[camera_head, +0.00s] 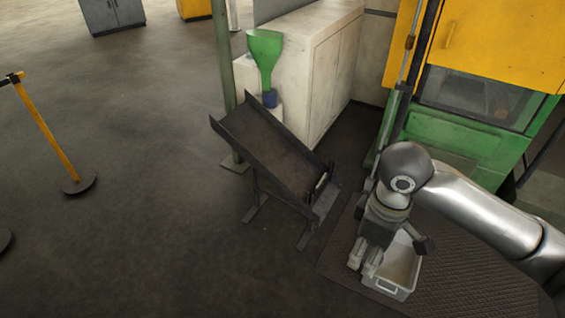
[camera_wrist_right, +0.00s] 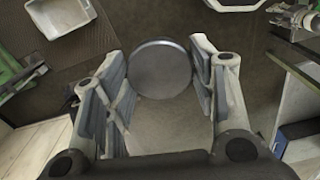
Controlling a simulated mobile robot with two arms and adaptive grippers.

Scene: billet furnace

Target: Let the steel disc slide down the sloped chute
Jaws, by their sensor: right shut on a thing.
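The sloped chute (camera_head: 268,150) is a dark metal trough on legs in the middle of the head view. It runs down from upper left to lower right, and its bed looks bare. My right gripper (camera_head: 367,262) is to the right of the chute's lower end, above or beside a white bin. In the right wrist view the grey round steel disc (camera_wrist_right: 160,68) sits between the two fingers of my right gripper (camera_wrist_right: 160,62), which are shut on it. The disc cannot be made out in the head view. My left gripper is not in view.
A white bin (camera_head: 392,290) stands on a dark ribbed mat (camera_head: 450,285). A yellow and green machine (camera_head: 440,140) stands behind my right arm. A pale cabinet (camera_head: 325,75), a green funnel (camera_head: 265,50) and a green post (camera_head: 224,60) stand behind the chute.

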